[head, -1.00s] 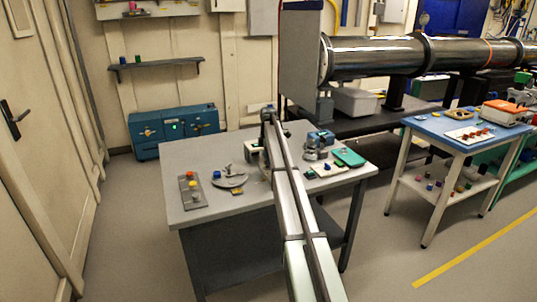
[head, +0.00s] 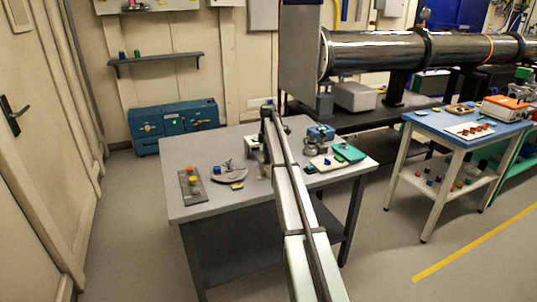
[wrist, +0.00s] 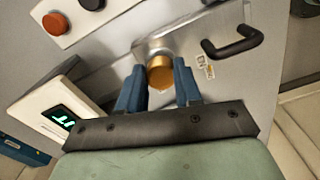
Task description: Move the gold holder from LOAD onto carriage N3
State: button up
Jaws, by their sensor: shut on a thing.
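The gold holder (wrist: 160,72) is a short round gold piece in the wrist view. My gripper (wrist: 159,86) has its two blue fingers on either side of it and is shut on it. Behind the holder is a shiny grey metal plate (wrist: 190,45); I cannot tell whether the holder touches it. In the head view my arm reaches over the grey table (head: 225,207), and its far end hides the gripper and the holder. I cannot pick out LOAD or carriage N3 for sure.
In the wrist view a black handle (wrist: 235,47) stands right of the holder. A white box with a green display (wrist: 62,117) is at left. In the head view, a grey strip with coloured pieces (head: 192,188), a round grey plate (head: 232,176) and a green tray (head: 348,152) lie on the table.

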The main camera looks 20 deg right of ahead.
jog(key=shift+f, duration=0.45)
dwell(0.3)
jog(key=o, duration=1.1)
notch_tip(320, 180, up, 14)
jog(key=shift+f, duration=0.1)
